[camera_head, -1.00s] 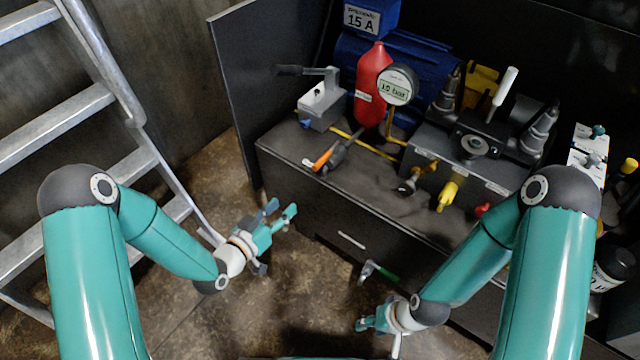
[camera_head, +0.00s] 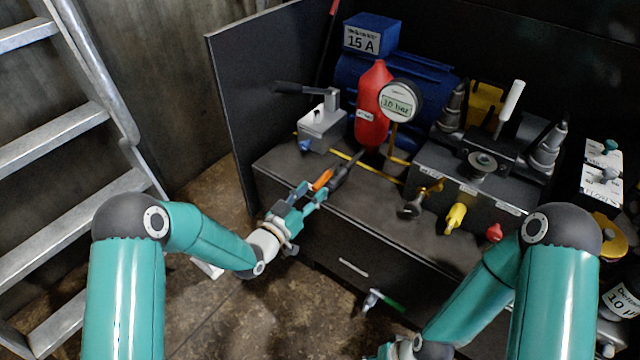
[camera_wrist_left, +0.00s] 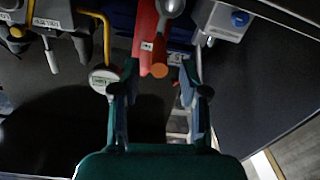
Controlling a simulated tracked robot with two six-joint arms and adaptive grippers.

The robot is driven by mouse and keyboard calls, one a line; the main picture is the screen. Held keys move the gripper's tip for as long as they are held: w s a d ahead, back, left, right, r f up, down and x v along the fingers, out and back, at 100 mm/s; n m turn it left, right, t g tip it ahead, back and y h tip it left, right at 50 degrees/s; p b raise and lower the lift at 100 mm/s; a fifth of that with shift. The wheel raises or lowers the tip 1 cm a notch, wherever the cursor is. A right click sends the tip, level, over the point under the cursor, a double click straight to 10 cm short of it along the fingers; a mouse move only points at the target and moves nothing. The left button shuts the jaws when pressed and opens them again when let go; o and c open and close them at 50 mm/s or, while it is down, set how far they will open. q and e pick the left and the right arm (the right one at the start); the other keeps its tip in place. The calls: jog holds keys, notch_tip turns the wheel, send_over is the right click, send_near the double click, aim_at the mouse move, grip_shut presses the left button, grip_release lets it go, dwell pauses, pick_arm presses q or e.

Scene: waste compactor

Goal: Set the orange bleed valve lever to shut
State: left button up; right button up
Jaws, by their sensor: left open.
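The orange lever (camera_head: 322,180) sits at the front left of the dark bench top, beside a dark grey part. Its round orange end (camera_wrist_left: 159,70) faces me in the left wrist view. My left gripper (camera_head: 305,192) is open at the bench's front edge, right at the lever. In the left wrist view the orange end shows between the two spread fingertips of my left gripper (camera_wrist_left: 159,78); I cannot tell whether either touches it. My right gripper (camera_head: 386,351) is low at the bottom edge, mostly cut off, and its opening is unclear.
Behind stand a red vessel (camera_head: 373,108), a gauge (camera_head: 400,101) and a grey block with a black handle (camera_head: 322,125). A yellow valve handle (camera_head: 455,217) and a red knob (camera_head: 494,232) are to the right. A green-handled valve (camera_head: 390,304) is low in front. A ladder (camera_head: 75,130) stands left.

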aim_at(328, 174)
pick_arm(q)
jog(key=x, duration=0.5)
jog(key=shift+b, duration=0.35)
grip_shut()
jog(key=shift+a, duration=0.25)
jog(key=shift+d, duration=0.2)
